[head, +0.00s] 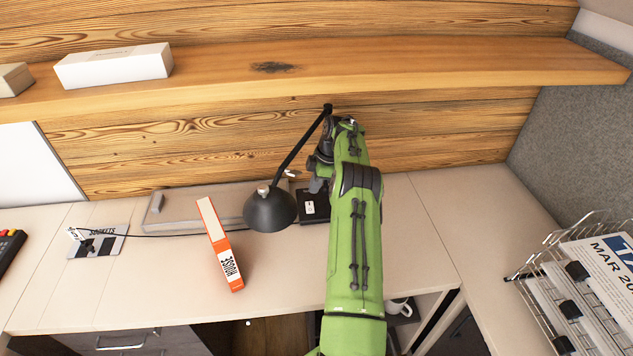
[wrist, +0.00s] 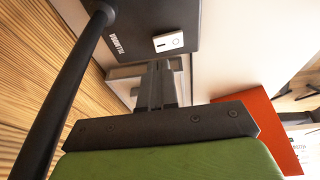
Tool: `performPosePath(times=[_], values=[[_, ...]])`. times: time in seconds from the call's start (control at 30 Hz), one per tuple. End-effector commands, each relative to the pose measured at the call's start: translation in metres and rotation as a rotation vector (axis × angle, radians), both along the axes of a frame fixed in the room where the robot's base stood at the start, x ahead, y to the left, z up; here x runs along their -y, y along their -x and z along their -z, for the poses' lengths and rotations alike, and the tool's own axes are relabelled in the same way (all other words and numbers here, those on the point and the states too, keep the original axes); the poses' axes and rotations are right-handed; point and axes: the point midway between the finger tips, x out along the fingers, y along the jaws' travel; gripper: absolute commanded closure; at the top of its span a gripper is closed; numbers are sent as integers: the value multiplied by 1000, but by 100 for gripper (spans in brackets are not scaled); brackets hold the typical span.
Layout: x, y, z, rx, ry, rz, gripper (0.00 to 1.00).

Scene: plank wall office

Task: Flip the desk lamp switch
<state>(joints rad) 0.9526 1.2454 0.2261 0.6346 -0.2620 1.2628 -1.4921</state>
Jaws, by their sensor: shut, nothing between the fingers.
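The desk lamp has a black shade (head: 270,210) and a thin black arm that rises to the right. Its dark square base (head: 314,212) stands on the desk, partly hidden by my green arm. A small white switch (head: 309,208) sits on the base. In the wrist view the base (wrist: 140,22) carries the white switch (wrist: 168,42), and the lamp's black post (wrist: 62,95) runs down the left. My gripper (wrist: 158,66) is shut and empty, its tips close to the switch. Whether they touch it I cannot tell. In the head view my gripper (head: 316,184) is beside the base.
An orange-and-white box (head: 220,245) stands on the desk left of the lamp. A flat grey case (head: 190,210) lies behind it. A cable crosses to a socket plate (head: 98,242). A wire rack (head: 560,280) is at right. A wooden shelf (head: 400,62) overhangs the back.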

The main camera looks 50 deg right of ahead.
Motion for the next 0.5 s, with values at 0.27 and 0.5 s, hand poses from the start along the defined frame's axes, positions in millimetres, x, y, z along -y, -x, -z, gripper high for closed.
performPosePath(times=[0.27,0.5], values=[[-8,-10,43,1,-1,-1,100],[-9,-11,46,1,1,-1,100]])
